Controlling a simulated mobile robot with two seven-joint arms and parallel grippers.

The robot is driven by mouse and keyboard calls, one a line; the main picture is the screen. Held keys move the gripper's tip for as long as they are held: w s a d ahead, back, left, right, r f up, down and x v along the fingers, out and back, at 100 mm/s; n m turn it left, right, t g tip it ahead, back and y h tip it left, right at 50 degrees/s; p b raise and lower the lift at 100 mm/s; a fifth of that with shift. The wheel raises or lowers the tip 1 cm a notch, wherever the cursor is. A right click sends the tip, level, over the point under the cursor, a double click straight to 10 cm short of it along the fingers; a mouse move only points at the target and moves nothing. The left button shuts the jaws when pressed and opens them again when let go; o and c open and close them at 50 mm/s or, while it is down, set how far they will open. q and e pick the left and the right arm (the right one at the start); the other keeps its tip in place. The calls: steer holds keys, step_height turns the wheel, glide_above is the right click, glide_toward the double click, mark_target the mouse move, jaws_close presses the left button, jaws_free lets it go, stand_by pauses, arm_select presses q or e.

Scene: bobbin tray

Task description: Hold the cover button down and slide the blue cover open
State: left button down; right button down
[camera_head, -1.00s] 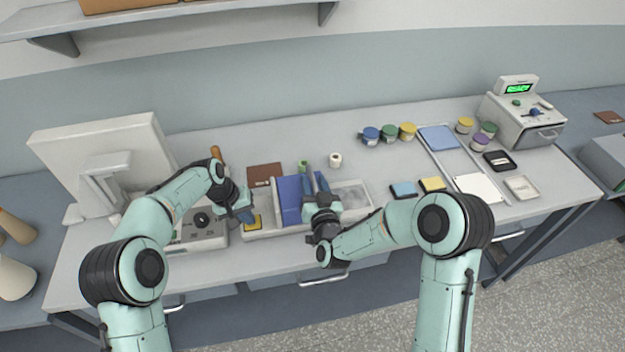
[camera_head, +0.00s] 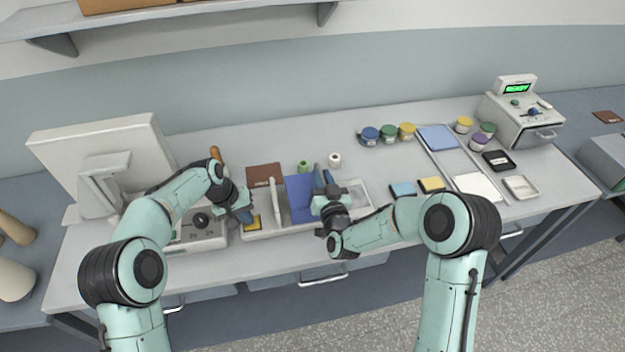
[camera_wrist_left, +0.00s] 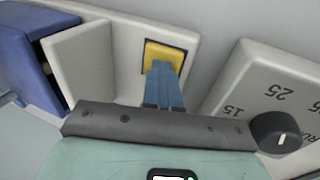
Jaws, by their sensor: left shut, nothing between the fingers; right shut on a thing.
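The blue cover (camera_head: 299,190) lies across the middle of the pale tray (camera_head: 283,229), and its edge also shows in the left wrist view (camera_wrist_left: 22,50). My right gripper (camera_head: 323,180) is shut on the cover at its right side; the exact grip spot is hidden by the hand. The yellow cover button (camera_head: 254,222) is at the tray's left end. My left gripper (camera_wrist_left: 162,68) is shut and empty, its blue fingertips against the yellow button (camera_wrist_left: 172,55) in the left wrist view. A dark gap shows between the cover and the white wall beside it.
A control box with a black knob (camera_head: 201,219) stands close left of my left gripper.

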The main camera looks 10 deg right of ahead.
steer(key=shift+d, duration=0.95)
steer(key=c, duration=1.1)
jaws_free()
steer(key=shift+a, duration=0.1)
steer(key=s, duration=0.7)
steer(key=shift+s, duration=0.3)
arm_select(q)
steer(key=shift+r, duration=0.95)
steer(key=shift+r, duration=0.15)
steer(key=shift+r, duration=0.75)
